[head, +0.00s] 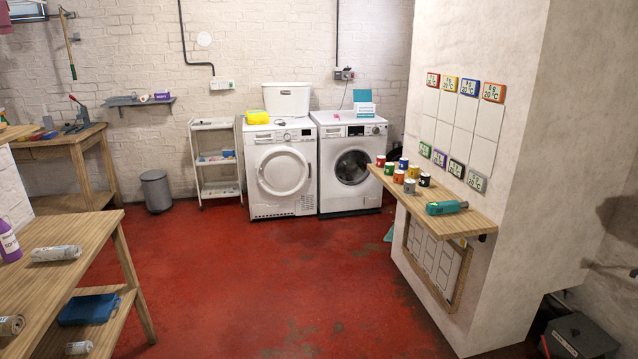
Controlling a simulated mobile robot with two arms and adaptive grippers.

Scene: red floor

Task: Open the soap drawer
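Two white front-loading machines stand side by side against the far brick wall. The right one, a washing machine (350,203), has a round dark glass door (352,167), which is shut. A panel at the upper left of its front (333,132) looks like the soap drawer, and it appears flush with the front. The left machine (281,205) has a round pale door, also shut, and a similar panel (263,137) at its upper left. Neither of my grippers is in view.
The red floor (240,270) is clear up to the machines. A wooden table (75,225) stands at the left. A wall shelf (450,222) with several cups juts out at the right. A white rack (217,190) and grey bin (156,190) stand left of the machines.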

